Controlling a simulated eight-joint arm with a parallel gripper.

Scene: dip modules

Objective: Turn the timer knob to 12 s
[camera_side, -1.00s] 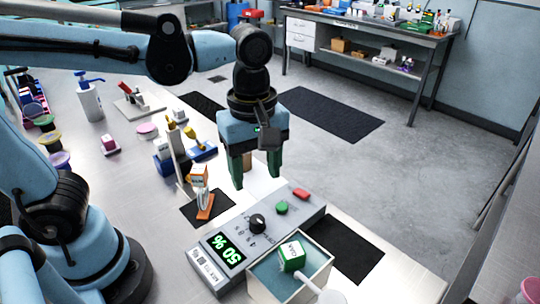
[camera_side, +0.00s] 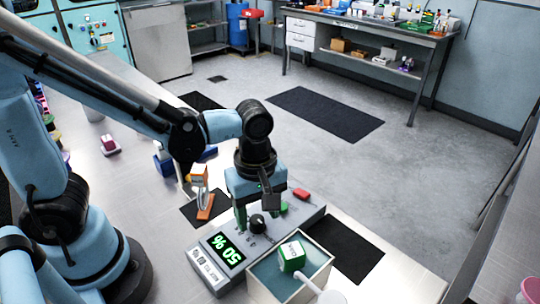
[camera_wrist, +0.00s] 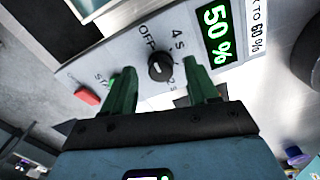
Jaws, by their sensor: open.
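The timer knob (camera_side: 257,222) is a black round knob on the grey control box (camera_side: 205,252). In the wrist view the knob (camera_wrist: 160,67) sits between and just beyond my green fingertips, with OFF and 4 s labels beside it; other labels are partly hidden by the fingers. Its white pointer mark is small and its exact setting is hard to read. My gripper (camera_wrist: 160,80) is open, its fingers on either side of the knob, and I cannot tell whether they touch it. In the side view my gripper (camera_side: 258,215) is low over the box.
The box has a green display (camera_side: 229,250) reading 50 %, a red button (camera_side: 301,194) and a green button, partly hidden. An open tank (camera_side: 262,283) with a green-labelled block (camera_side: 292,256) stands beside it. An orange-topped stand (camera_side: 204,205) is behind left.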

